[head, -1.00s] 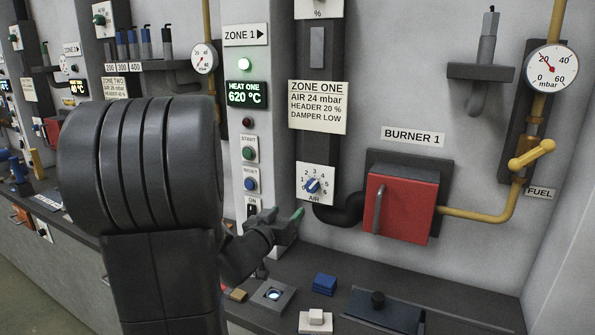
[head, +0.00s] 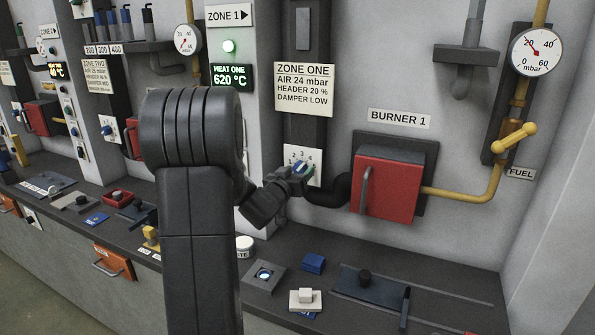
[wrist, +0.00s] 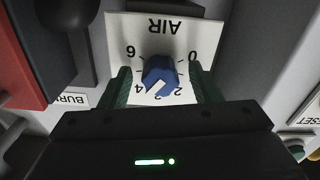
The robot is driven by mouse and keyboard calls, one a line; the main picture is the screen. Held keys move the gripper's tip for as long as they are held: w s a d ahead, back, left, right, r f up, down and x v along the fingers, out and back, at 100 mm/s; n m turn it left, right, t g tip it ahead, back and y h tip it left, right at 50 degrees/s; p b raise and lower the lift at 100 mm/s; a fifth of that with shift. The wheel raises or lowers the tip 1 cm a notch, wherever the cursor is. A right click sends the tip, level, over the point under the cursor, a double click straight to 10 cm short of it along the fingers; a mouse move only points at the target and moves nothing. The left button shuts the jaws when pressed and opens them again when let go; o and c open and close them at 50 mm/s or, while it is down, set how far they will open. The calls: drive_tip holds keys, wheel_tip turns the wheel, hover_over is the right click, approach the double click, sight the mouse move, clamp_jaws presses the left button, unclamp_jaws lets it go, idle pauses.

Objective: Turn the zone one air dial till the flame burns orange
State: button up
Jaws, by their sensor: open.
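The zone one air dial is a blue knob (wrist: 160,72) on a white plate (wrist: 180,36) marked AIR, upside down in the wrist view. Its white mark points between 2 and 4, roughly at 3. My gripper (wrist: 163,82) is open, with one green-padded finger on each side of the knob; I cannot tell whether they touch it. In the head view my gripper (head: 298,172) covers much of the dial plate (head: 291,154). The red burner 1 door (head: 386,186) is shut, and no flame is visible.
A black pipe (head: 328,191) runs from below the dial to the burner. The zone one card (head: 304,90) reads AIR 24 mbar, HEADER 20 %, DAMPER LOW.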

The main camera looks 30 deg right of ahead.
drive_tip(key=shift+w+d, duration=0.1)
drive_tip(key=shift+d, duration=0.05)
drive_tip(key=shift+c, duration=0.5)
drive_tip(key=c, duration=0.9)
drive_tip(key=shift+n+p, duration=0.4)
drive_tip(key=shift+p, duration=0.05)
drive_tip(key=n+p, duration=0.2)
drive_tip(key=n, duration=0.1)
drive_tip(key=shift+r, duration=0.1)
drive_tip(key=shift+n+p, duration=0.95)
drive_tip(key=shift+n, duration=0.45)
